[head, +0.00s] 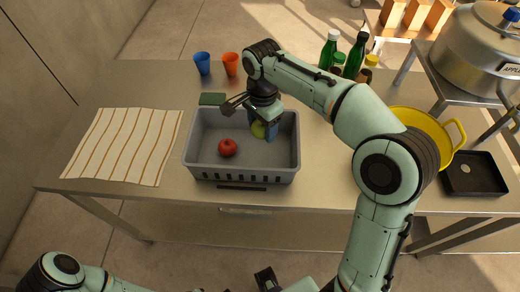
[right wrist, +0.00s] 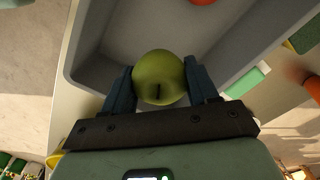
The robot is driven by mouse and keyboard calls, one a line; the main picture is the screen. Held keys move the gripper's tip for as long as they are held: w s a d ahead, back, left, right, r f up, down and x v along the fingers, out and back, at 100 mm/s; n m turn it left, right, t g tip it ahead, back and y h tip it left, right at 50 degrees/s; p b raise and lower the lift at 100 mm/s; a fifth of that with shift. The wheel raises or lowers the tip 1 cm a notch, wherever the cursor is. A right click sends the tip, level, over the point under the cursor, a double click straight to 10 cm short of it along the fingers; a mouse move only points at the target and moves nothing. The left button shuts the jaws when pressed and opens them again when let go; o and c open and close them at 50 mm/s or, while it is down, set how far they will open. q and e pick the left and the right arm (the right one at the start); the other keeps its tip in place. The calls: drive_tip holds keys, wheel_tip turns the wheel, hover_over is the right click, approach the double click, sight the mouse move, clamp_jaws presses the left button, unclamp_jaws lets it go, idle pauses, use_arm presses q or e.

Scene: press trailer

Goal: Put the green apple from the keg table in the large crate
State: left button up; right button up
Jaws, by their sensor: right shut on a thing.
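The green apple (head: 259,130) is between the fingers of my right gripper (head: 263,132), over the back right part of the large grey crate (head: 191,150). In the right wrist view the apple (right wrist: 159,78) sits between the two blue fingers of the gripper (right wrist: 160,85), which are shut on it. The grey crate (right wrist: 118,30) lies behind the apple there. I cannot tell whether the apple touches the crate. A red apple (head: 228,147) lies on the crate floor. My left arm shows only in part at the bottom left; its gripper is not visible.
A striped cloth (head: 125,146) lies left of the crate. A blue cup (head: 202,63), an orange cup (head: 230,64) and a green block (head: 212,99) are behind it. Green bottles (head: 329,50), a yellow bowl (head: 428,126) and a black tray (head: 473,174) are to the right.

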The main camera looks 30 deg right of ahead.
sight(262, 155)
wheel_tip(262, 155, down, 10)
drive_tip(key=shift+w+r+b, duration=0.1)
drive_tip(key=shift+r+b, duration=0.1)
drive_tip(key=shift+b, duration=0.4)
drive_tip(key=shift+f, duration=0.1)
drive_tip(key=shift+f, duration=0.15)
drive_tip(key=o, duration=1.1)
wheel_tip(262, 155, up, 12)
drive_tip(key=shift+r+p, duration=0.25)
drive_tip(key=shift+p, duration=0.75)
